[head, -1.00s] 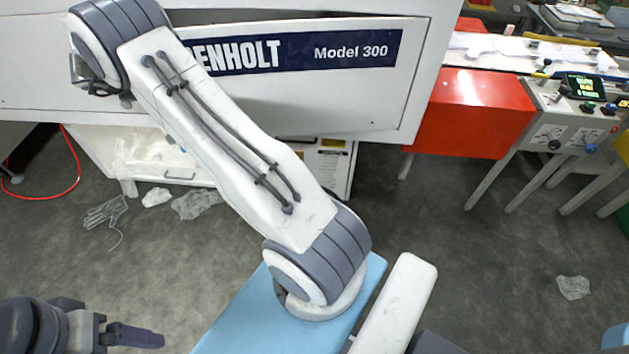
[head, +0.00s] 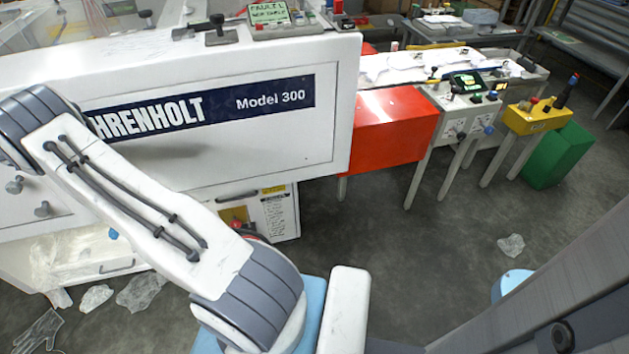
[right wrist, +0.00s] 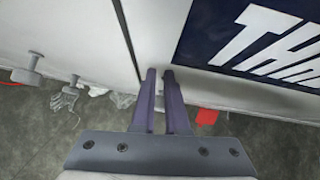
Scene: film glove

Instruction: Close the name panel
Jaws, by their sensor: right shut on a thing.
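The name panel (head: 270,135) is a white panel with a dark blue strip reading "HRENHOLT Model 300", on the front of a white machine. Its right and lower outline shows as a thin line against the body. My right arm crosses in front of its left part and hides the start of the name. In the right wrist view the panel (right wrist: 225,80) fills the upper right, with a dark seam along its left edge. My right gripper (right wrist: 160,74) is shut on the panel by its lower left corner; the exact contact is hard to see. My left gripper is out of view.
A red box-shaped unit (head: 395,125) and a control console (head: 465,110) stand right of the machine. A yellow box (head: 537,117) and green bin (head: 560,155) stand farther right. Crumpled clear film (head: 142,290) and a glove (head: 38,330) lie on the floor.

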